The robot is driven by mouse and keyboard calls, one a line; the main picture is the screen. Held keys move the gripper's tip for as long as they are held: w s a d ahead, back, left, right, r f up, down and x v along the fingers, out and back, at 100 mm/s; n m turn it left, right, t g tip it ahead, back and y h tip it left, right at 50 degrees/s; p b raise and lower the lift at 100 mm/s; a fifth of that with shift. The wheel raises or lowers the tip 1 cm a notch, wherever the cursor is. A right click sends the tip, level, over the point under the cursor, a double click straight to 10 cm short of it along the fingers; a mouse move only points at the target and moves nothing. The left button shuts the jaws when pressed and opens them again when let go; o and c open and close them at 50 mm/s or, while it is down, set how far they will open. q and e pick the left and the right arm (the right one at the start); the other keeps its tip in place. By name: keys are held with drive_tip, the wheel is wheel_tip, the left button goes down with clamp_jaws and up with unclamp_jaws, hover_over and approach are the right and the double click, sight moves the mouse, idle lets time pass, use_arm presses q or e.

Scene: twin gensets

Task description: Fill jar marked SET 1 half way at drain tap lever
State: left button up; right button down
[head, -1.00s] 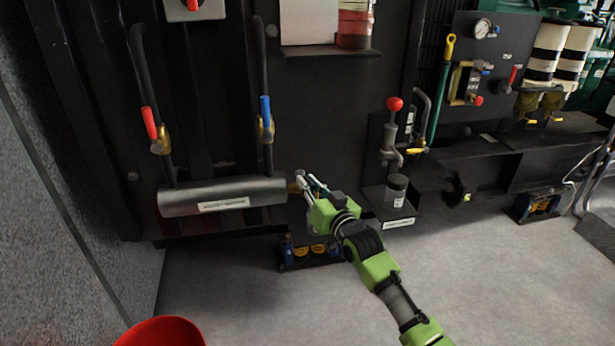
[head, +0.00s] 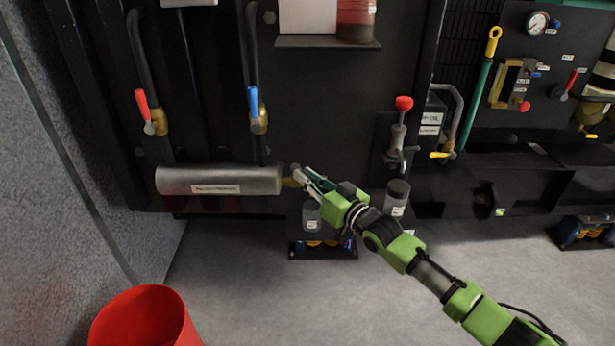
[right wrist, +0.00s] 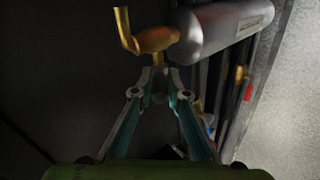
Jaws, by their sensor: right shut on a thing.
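The silver cylinder (head: 220,181) has a brass drain tap (head: 289,181) at its right end. In the right wrist view the brass tap (right wrist: 155,40) shows just beyond the fingertips. My right gripper (head: 304,178) is at the tap, shut on the tap's lever (right wrist: 159,80), which is mostly hidden between the fingers. A clear jar with a white label (head: 312,216) stands below the gripper, near the tap; its lettering and fill are too small to tell. A second labelled jar (head: 397,198) stands to the right. My left gripper is not in view.
A red bucket (head: 146,318) stands on the floor at lower left. Red (head: 142,104) and blue (head: 253,102) valve handles are above the cylinder. A red-knobbed hand pump (head: 402,140) stands at right. The floor in front is clear.

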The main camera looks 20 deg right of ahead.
drive_tip(key=shift+d, duration=0.1)
drive_tip(key=c, duration=2)
unclamp_jaws()
drive_tip(key=shift+o, duration=0.2)
drive_tip(key=v, duration=1.2)
